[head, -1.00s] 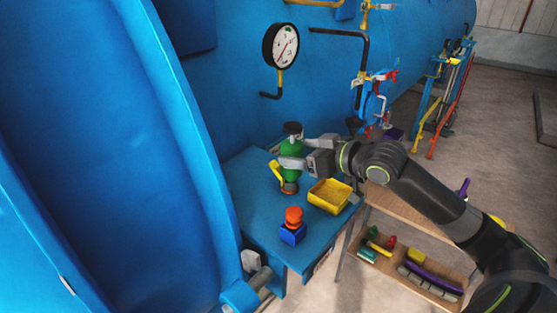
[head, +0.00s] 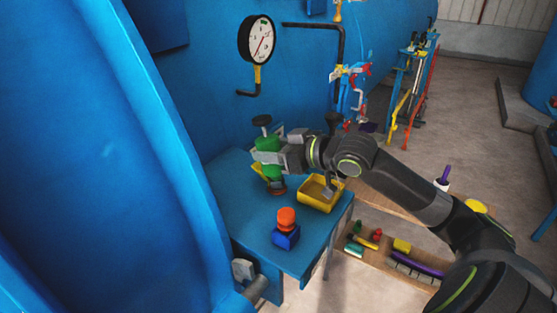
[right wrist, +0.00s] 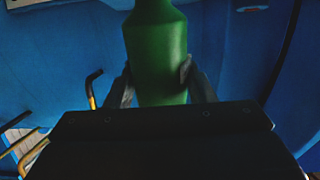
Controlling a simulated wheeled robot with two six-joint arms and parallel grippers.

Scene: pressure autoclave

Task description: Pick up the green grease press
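The green grease press (head: 267,144) has a dark cap on top, a yellow part at its side and a reddish-brown base. In the head view it stands at the back of the blue table (head: 237,213) and leans with its top to the left. My right gripper (head: 268,153) reaches it from the right, its fingers around the green body. In the right wrist view the green press (right wrist: 157,55) sits between both fingers (right wrist: 157,85), which touch its sides. I cannot tell whether its base is clear of the table. My left gripper is not in view.
A yellow tray (head: 314,205) lies right of the press, under my right arm. A red button on a blue box (head: 286,238) is near the table's front. A gauge (head: 257,40) and black pipe are on the blue vessel behind. A lower shelf (head: 378,262) holds several small items.

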